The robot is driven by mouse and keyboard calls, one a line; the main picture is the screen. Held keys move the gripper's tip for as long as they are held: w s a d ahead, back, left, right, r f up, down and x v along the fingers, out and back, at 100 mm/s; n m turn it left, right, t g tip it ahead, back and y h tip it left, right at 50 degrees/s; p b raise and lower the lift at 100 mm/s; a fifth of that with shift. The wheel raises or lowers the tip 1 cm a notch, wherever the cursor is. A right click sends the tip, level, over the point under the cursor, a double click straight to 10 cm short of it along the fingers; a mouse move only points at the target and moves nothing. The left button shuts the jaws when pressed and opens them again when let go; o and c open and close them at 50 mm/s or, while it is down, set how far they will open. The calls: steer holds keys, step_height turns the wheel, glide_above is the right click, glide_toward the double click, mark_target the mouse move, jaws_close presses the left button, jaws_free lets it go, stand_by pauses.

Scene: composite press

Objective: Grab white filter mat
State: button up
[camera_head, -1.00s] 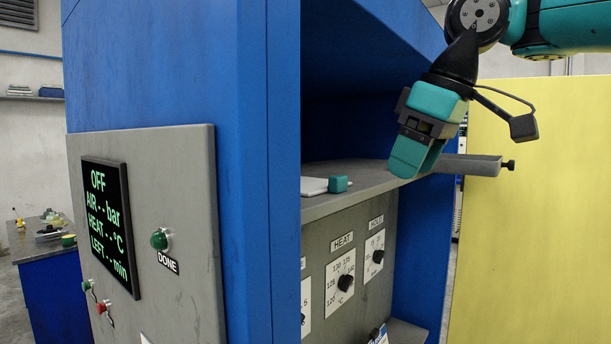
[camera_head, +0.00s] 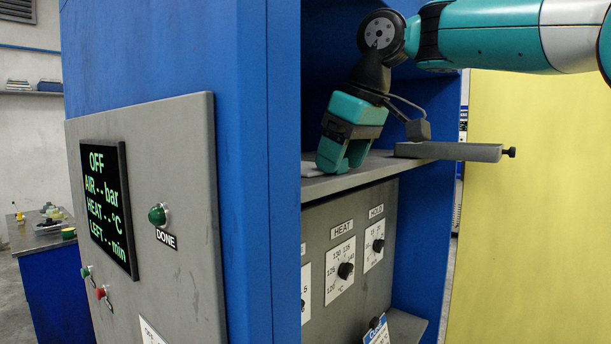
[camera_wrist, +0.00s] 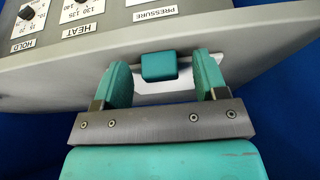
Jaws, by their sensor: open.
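The white filter mat (camera_wrist: 180,86) shows as a thin pale strip between and beyond my fingers in the wrist view. A teal block (camera_wrist: 159,66) stands at its edge, like a handle. My gripper (camera_wrist: 164,72) is open, with a finger on each side of the block and a gap on both sides. In the head view, my gripper (camera_head: 342,163) points down at the shelf surface.
The grey shelf (camera_head: 385,167) lies inside the blue press cabinet (camera_head: 425,235). A grey bar with a black knob (camera_head: 455,151) sticks out to the right. Below is the dial panel (camera_head: 325,245). The display panel (camera_head: 185,180) stands in front at left. A yellow panel (camera_head: 540,210) is at right.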

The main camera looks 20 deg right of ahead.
steer(key=shift+r, duration=0.1)
steer(key=shift+c, duration=0.2)
steer(key=c, duration=1)
steer(key=shift+o, duration=0.2)
